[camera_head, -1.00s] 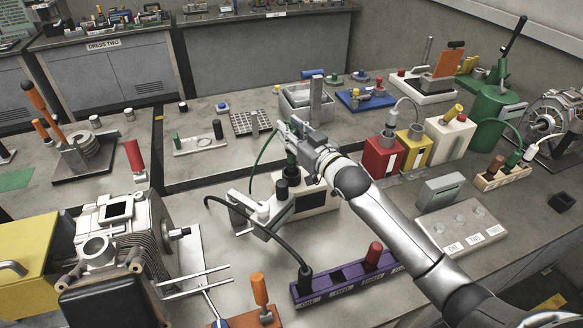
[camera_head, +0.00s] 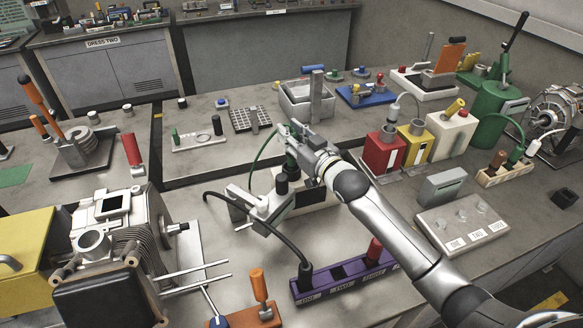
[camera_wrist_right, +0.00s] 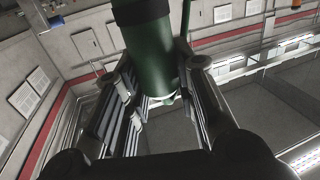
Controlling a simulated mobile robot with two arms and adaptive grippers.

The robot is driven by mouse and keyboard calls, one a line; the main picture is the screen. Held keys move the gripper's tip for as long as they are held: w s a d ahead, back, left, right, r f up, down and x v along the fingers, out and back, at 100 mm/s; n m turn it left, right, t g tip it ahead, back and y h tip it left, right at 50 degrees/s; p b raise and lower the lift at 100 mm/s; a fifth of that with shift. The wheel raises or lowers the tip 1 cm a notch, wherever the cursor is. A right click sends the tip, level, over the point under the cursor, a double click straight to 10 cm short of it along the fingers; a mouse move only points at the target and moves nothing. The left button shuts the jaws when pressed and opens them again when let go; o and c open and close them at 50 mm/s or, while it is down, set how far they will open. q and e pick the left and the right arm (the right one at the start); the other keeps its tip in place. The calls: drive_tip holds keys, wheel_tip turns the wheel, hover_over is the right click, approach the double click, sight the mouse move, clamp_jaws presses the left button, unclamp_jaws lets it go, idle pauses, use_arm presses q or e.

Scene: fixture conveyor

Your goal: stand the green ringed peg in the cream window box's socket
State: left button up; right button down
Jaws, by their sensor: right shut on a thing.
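My right gripper (camera_head: 289,139) is shut on the green ringed peg (camera_head: 291,159), which it holds roughly upright over the back of the cream window box (camera_head: 318,196). In the right wrist view the green peg (camera_wrist_right: 153,55) is between the fingers, with a dark band at its upper end. The box has a dark window and a black knob (camera_head: 282,186) close to the peg. The gripper and arm hide part of the box's top. I cannot tell whether the peg's lower end touches the box or its socket. My left gripper is not in view.
A green cord (camera_head: 256,160) hangs beside the gripper. A grey-white clamp-like part (camera_head: 259,208) with a black cable stands before the box. A purple strip (camera_head: 325,284) lies in front. A grey bin (camera_head: 292,108) stands behind. Red and yellow boxes (camera_head: 380,155) are to the right.

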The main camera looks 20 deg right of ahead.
drive_tip(key=shift+f+b, duration=0.35)
drive_tip(key=shift+f, duration=0.45)
idle(0.7)
drive_tip(key=c, duration=1.1)
unclamp_jaws()
drive_tip(key=shift+s, duration=0.15)
